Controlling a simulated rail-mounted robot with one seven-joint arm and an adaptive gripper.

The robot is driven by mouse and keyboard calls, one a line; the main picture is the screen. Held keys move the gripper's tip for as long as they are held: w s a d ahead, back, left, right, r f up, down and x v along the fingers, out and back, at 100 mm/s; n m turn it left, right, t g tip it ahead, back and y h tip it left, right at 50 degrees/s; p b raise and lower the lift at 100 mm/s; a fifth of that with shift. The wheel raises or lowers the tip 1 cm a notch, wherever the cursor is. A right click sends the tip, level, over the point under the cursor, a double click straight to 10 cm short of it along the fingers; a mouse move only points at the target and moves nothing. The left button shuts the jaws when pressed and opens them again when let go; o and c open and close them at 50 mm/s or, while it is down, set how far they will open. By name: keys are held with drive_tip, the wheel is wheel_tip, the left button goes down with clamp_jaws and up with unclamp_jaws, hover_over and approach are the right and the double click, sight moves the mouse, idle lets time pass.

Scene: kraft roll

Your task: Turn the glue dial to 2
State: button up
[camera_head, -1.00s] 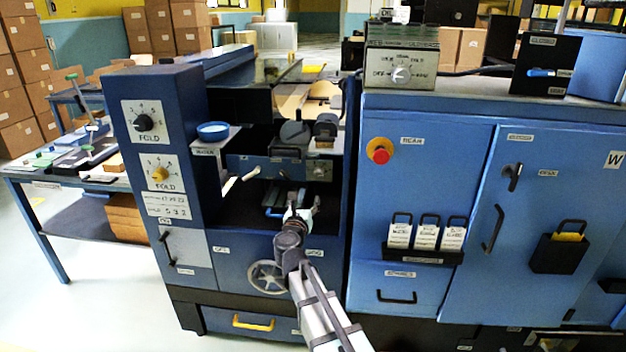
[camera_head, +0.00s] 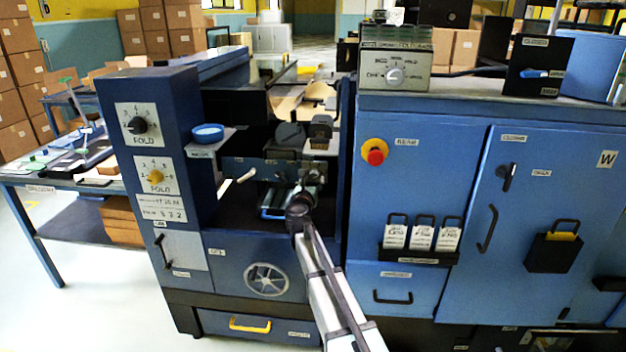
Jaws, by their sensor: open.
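No dial in view carries a label I can read as glue. A grey box (camera_head: 420,76) on top of the right cabinet has a pale round dial (camera_head: 394,76); its small markings are too blurred to read. The left column has a black dial (camera_head: 138,125) and a yellow dial (camera_head: 155,176), both on white plates that read FOLD. My gripper (camera_head: 312,171) is open in front of the dark machine bay, small and partly hidden by my wrist. It is apart from all three dials, below and left of the grey box and right of the column.
A red button (camera_head: 375,157) sticks out of the blue cabinet (camera_head: 430,170). A black switch box (camera_head: 541,66) stands right of the grey box. A blue bowl (camera_head: 208,132) sits on a small shelf beside the column. A handwheel (camera_head: 267,281) is on the lower front.

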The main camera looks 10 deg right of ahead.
sight(313, 178)
drive_tip(key=shift+x, duration=1.5)
drive_tip(key=c, duration=1.2)
